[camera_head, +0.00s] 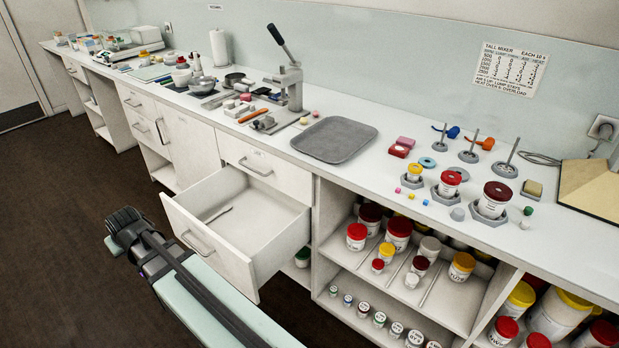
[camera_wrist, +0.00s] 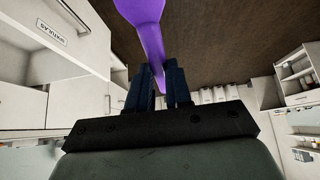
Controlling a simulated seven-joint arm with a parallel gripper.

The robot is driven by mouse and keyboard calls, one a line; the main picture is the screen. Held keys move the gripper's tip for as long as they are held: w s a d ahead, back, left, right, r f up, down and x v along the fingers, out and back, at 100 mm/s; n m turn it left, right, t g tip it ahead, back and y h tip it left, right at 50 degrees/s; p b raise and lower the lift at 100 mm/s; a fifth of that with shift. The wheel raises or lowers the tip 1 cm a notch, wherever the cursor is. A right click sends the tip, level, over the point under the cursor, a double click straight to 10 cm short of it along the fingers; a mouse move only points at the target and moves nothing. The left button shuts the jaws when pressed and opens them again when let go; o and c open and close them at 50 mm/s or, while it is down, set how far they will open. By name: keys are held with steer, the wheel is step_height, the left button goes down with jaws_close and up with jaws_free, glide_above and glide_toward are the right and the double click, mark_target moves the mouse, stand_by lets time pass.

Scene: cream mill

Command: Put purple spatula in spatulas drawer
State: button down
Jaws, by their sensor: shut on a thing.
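The purple spatula (camera_wrist: 148,35) is in my gripper (camera_wrist: 161,75) in the wrist view. Its narrow part lies between the dark blue fingers, and its wide end runs out past the top edge. An open white drawer (camera_head: 268,211) stands out from the counter in the head view, with one thin grey utensil (camera_head: 217,214) inside. A label (camera_wrist: 51,33) that seems to read SPATULAS is on a white front at left in the wrist view. In the head view my arm end is left of and in front of the drawer; the purple spatula is hidden there.
A grey tray (camera_head: 334,139) and a lever press (camera_head: 287,85) stand on the counter above. An open shelf (camera_head: 345,255) right of the drawer holds several lidded jars. Open brown floor (camera_head: 62,205) lies to the left.

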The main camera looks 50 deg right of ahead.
steer(key=w+d+f+m+g+h, duration=0.1)
steer(key=w+d+f+m, duration=0.15)
steer(key=d, duration=0.55)
steer(key=w+d+f+m+h, duration=0.15)
steer(key=w+d, duration=0.25)
steer(key=d, duration=0.4)
steer(key=g, duration=0.2)
glide_above(253, 234)
steer(key=s, duration=0.1)
step_height(253, 234, down, 21)
steer(key=shift+y, duration=0.35)
steer(key=shift+s+a+f, duration=0.1)
steer(key=shift+a+f, duration=0.05)
steer(key=shift+f, duration=1.5)
steer(key=shift+s+a+f, duration=0.1)
steer(key=shift+f, duration=1.55)
steer(key=shift+s+a+f, duration=0.1)
steer(key=shift+a+f, duration=0.05)
steer(key=shift+f, duration=1.5)
steer(key=shift+f, duration=0.1)
steer(key=c, duration=1)
jaws_free()
steer(key=shift+c, duration=0.2)
